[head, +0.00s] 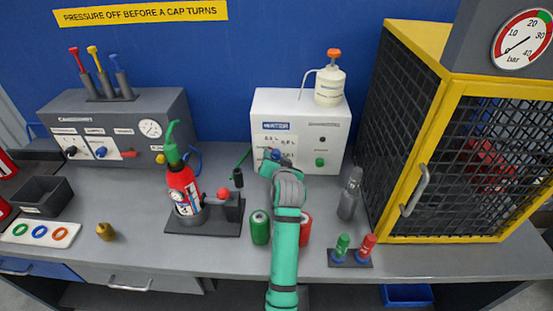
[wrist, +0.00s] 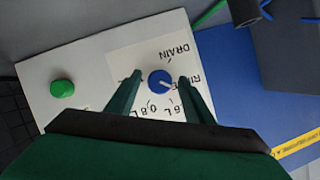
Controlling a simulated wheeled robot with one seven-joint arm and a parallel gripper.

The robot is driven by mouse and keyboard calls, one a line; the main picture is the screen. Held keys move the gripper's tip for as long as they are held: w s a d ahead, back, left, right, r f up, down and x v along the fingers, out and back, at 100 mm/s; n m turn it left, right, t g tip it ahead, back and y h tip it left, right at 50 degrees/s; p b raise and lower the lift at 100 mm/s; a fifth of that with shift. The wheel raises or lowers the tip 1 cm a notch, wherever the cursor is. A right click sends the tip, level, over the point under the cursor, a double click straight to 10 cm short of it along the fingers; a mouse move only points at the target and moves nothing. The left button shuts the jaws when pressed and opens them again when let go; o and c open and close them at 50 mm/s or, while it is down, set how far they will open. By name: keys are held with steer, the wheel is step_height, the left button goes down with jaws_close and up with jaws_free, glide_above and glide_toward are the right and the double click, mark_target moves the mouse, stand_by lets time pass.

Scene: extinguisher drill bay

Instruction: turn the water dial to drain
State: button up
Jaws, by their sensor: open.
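The white water unit (head: 335,112) stands at the back of the bench. Its blue dial (wrist: 159,80) shows in the wrist view on a pale panel, with printed labels around it. DRAIN is above the dial; 0.8 L and another litre mark are below. The dial's white pointer aims down and right, away from DRAIN. My gripper (wrist: 160,84) is open, its green fingers on either side of the dial; contact cannot be told. In the head view my arm and gripper cover much of the dial area.
A green button (wrist: 62,88) is on the same panel. A white bottle (head: 330,88) stands on the unit. Green (head: 260,228) and red canisters flank my arm, a grey bottle (head: 350,195) stands right, and a red extinguisher (head: 184,190) left. A yellow-framed cage (head: 452,150) bounds the right.

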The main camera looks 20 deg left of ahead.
steer(key=shift+c, duration=0.6)
steer(key=c, duration=0.9)
steer(key=shift+c, duration=0.2)
steer(key=shift+w+a+r+n+h, duration=0.1)
steer(key=shift+n+h, duration=0.8)
steer(key=shift+n, duration=0.3)
steer(key=shift+n+t+h, duration=0.3)
steer(key=shift+n+h, duration=0.1)
steer(key=shift+n, duration=0.2)
steer(key=n, duration=0.1)
steer(key=n+h, duration=0.2)
steer(key=shift+s+a+t, duration=0.2)
steer(key=shift+a+t, duration=0.05)
steer(key=shift+t, duration=0.15)
steer(key=shift+n+h, duration=0.5)
steer(key=shift+n, duration=0.3)
